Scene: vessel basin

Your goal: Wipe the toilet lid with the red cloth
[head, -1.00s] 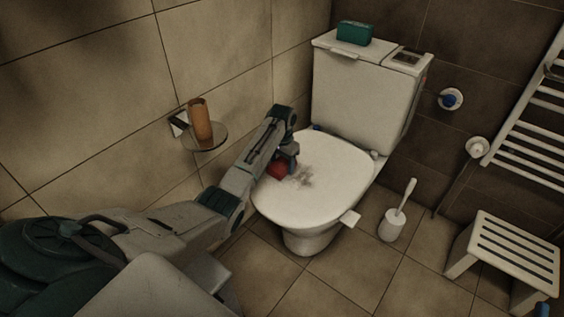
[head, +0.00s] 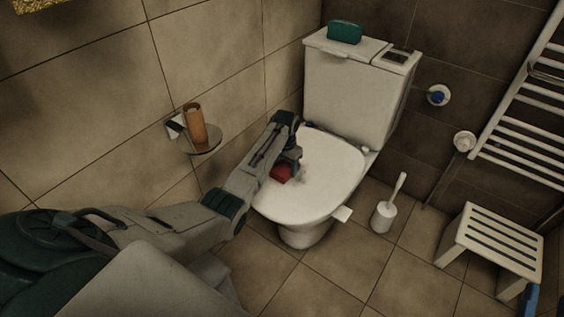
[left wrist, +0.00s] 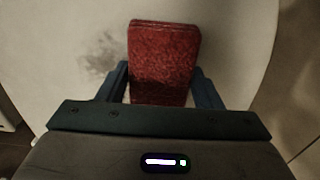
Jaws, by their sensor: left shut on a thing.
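The toilet lid (head: 318,190) is shut and white, in the middle of the head view. My left gripper (head: 288,166) is over the left part of the lid, shut on the red cloth (head: 281,174). In the left wrist view the red cloth (left wrist: 164,62) is a folded block between the two fingers. The cloth appears to be at the lid's surface; I cannot tell whether it touches. A grey smudge (left wrist: 98,55) shows on the lid to the left of the cloth in the left wrist view. My right gripper is not in view.
The cistern (head: 350,95) stands behind the lid with a green box (head: 344,32) on top. A glass shelf (head: 204,144) with an amber bottle (head: 195,122) is on the left wall. A toilet brush (head: 385,212) and a white stool (head: 492,240) stand at the right.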

